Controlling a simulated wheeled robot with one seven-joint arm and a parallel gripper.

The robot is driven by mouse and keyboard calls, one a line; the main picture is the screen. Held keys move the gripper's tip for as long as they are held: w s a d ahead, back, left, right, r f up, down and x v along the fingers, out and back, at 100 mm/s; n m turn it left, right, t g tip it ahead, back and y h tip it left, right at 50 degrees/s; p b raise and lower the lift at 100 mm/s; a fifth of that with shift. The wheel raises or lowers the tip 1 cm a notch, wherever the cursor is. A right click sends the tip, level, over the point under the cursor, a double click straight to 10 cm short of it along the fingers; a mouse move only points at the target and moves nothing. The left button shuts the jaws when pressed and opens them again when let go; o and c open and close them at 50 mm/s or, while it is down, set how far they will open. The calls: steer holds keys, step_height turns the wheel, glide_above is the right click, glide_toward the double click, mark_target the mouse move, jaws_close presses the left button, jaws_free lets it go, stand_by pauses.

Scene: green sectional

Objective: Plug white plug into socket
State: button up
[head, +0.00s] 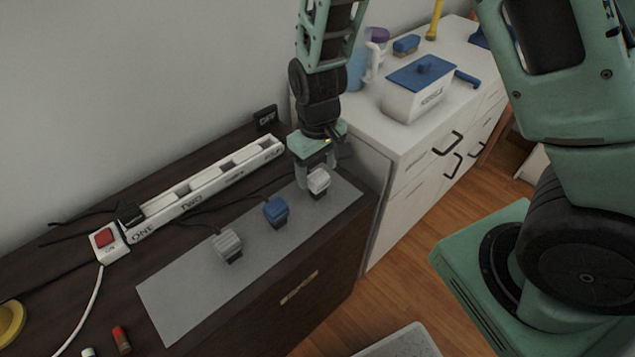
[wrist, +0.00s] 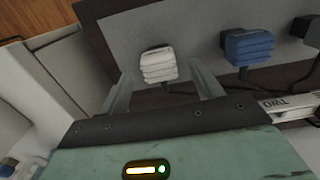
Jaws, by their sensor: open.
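The white plug (head: 318,181) stands on a grey mat (head: 190,290) on the dark cabinet, at the right end of a row. A blue plug (head: 276,211) and a grey plug (head: 228,245) stand to its left. My gripper (head: 318,180) is open, pointing down, with its fingers around or just beside the white plug. In the wrist view the white plug (wrist: 158,66) shows between the two open fingers, apart from both. The white power strip (head: 205,180) with sockets lies behind the mat, labelled ONE and TWO. A black plug (head: 130,212) sits at its left end.
A red switch (head: 104,237) is at the strip's left end. A black OFF sign (head: 265,118) stands behind its right end. A white cabinet (head: 400,150) bearing a blue-lidded box (head: 420,85) rises close to my gripper's right.

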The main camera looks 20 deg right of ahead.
steer(key=shift+f, duration=0.65)
steer(key=c, duration=1.1)
steer(key=shift+o, duration=0.2)
